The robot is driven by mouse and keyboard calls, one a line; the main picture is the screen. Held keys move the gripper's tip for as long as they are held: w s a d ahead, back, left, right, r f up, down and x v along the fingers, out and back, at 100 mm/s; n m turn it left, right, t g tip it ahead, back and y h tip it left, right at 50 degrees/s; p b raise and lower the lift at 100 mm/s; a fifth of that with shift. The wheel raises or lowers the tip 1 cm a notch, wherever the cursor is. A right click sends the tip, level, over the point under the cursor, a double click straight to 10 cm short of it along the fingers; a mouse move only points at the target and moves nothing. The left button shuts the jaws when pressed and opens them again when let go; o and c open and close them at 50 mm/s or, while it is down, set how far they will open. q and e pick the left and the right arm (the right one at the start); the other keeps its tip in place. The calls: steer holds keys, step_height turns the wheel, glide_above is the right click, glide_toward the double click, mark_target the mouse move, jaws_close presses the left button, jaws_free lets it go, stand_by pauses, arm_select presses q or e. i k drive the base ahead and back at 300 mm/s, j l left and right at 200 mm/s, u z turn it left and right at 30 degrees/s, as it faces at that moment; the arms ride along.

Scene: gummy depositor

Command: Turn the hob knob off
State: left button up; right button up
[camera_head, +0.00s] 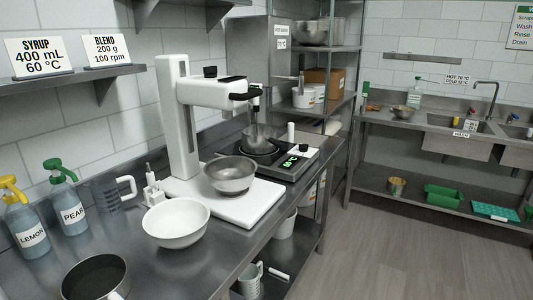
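The hob (272,170) is a flat dark unit on the steel counter, right of the white stand machine. Its small black knob (303,148) is at the right of the front panel, beside a lit green display (289,162). The display's reading is too small to make out surely, and the knob's pointer cannot be seen. A metal pot (258,137) sits over the hob's round black plate, under the machine's black head. Neither of my grippers is in view.
The white stand machine (181,120) carries a steel bowl (230,176) on its base. Open floor (400,245) lies right of the counter.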

mark_target(303, 148)
steer(key=i+l, duration=0.5)
steer(key=i+l+z, duration=0.1)
steer(key=i+l, duration=0.4)
steer(key=i, duration=0.15)
